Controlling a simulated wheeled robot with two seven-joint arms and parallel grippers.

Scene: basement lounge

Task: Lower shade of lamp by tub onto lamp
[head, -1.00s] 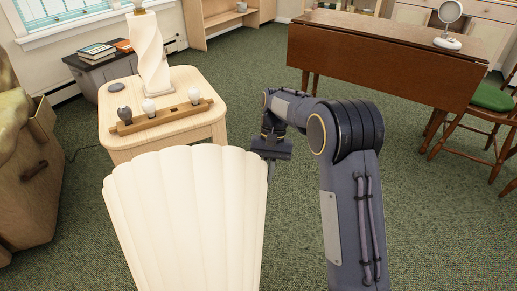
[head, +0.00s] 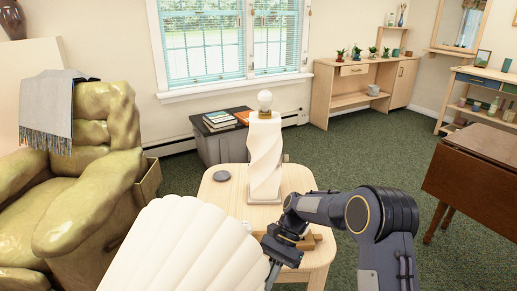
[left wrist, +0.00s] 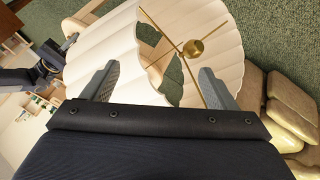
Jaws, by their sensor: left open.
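The lamp (head: 264,155) has a white twisted body and a bare bulb (head: 265,98) on top. It stands upright on a pale wooden table (head: 222,196). The cream pleated shade (head: 180,250) is in the air in front of the table, tilted and apart from the lamp. My right gripper (head: 271,270) is shut at the shade's right edge. The left wrist view shows the shade (left wrist: 98,45) with its brass spokes and ring (left wrist: 193,47). My left gripper (left wrist: 158,88) is open, with the shade's rim area between and beyond its fingers. It is hidden in the head view.
A wooden bulb holder (head: 312,240) lies on the table, partly covered by the shade and my right arm. A grey coaster (head: 221,176) is beside the lamp. A green armchair (head: 85,215) stands left, a grey chest with books (head: 210,148) behind, a brown table (head: 475,190) right.

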